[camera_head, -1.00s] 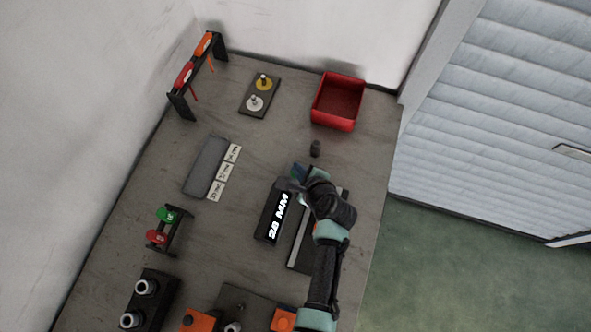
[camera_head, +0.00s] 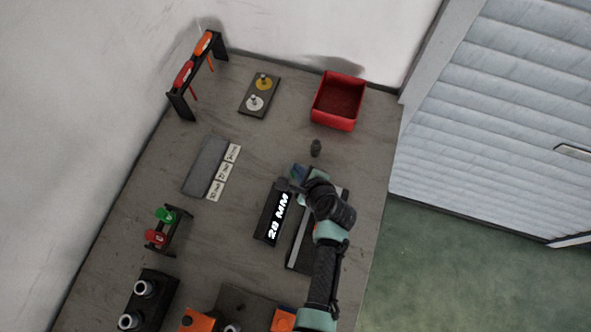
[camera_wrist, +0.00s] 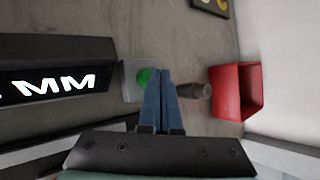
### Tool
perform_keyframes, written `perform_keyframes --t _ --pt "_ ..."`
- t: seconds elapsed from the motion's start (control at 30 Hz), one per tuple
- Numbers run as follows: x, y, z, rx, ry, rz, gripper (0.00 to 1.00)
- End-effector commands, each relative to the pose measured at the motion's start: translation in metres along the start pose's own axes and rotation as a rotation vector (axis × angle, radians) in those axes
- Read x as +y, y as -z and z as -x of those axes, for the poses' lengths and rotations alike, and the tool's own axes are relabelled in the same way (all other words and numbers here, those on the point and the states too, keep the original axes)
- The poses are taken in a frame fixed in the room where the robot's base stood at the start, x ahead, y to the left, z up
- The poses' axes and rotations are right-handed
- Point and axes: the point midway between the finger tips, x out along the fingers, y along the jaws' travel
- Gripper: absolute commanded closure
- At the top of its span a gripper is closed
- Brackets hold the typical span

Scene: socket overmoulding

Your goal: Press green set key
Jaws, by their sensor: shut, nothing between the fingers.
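The green set key (camera_wrist: 144,77) is a round green button on a light grey square plate, just right of the readout in the wrist view. The black readout box (camera_head: 266,222) shows "28 MM" in white; part of it also shows in the wrist view (camera_wrist: 50,50). My gripper (camera_wrist: 160,71) is shut and empty, its blue fingers together. In the wrist view its tips overlap the plate's right side, beside the green key. I cannot tell whether they touch it. In the head view my gripper (camera_head: 297,173) hides the key.
A small dark peg (camera_head: 315,148) stands beyond my gripper, with a red bin (camera_head: 337,123) behind it. A grey block with labels (camera_head: 205,165) lies to the left. A rack with green and red pieces (camera_head: 176,235) stands lower left. The table between is clear.

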Motion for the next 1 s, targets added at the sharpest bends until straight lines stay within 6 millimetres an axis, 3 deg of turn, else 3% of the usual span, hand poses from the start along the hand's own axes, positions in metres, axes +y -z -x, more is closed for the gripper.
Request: perform_keyframes --t 1.0 --pt "0.0051 0.0049 -0.0064 0.001 -0.001 0.0 1.0"
